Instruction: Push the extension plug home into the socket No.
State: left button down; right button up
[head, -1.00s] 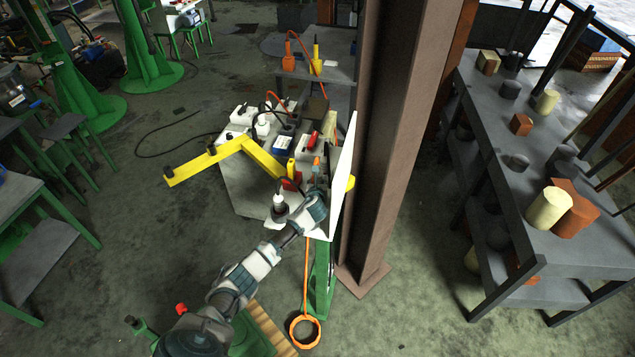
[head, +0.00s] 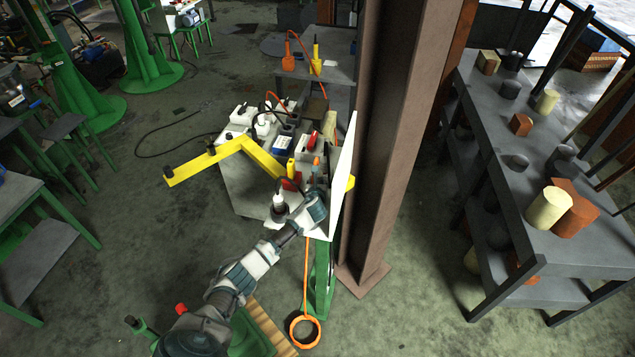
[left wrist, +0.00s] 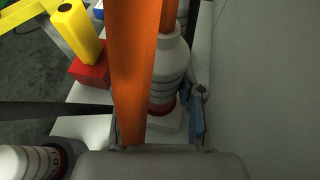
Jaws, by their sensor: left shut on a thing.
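My left gripper (head: 316,200) reaches in beside the white upright panel (head: 343,180). In the left wrist view a pale ribbed plug (left wrist: 168,75) with a red ring at its lower end stands upright. A wide orange cable (left wrist: 135,75) passes in front of it and another orange length leaves its top. A blue-grey fingertip (left wrist: 197,115) lies against the plug's right side; the other finger is hidden. The gripper is shut on this extension plug. A pale base shows below the red ring; the socket opening is hidden. My right gripper is not in view.
A white cylinder with a red ring (left wrist: 35,160) is close at the lower left of the wrist view. A yellow angled bar (head: 255,155), a red block (head: 291,181) and several boxes crowd the bench. A brown steel column (head: 385,150) stands right of the panel.

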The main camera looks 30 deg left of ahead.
pick_arm(q)
jog(key=shift+f+b, duration=0.75)
jog(key=shift+f, duration=0.9)
jog(key=c, duration=0.7)
grip_release()
jog(key=shift+f, duration=0.1)
jog(key=shift+o, duration=0.2)
jog(key=shift+s+d, duration=0.1)
jog(key=v, duration=1.1)
jog(key=shift+s+r, duration=0.25)
jog(key=shift+s, duration=0.05)
jog(key=shift+d, duration=0.1)
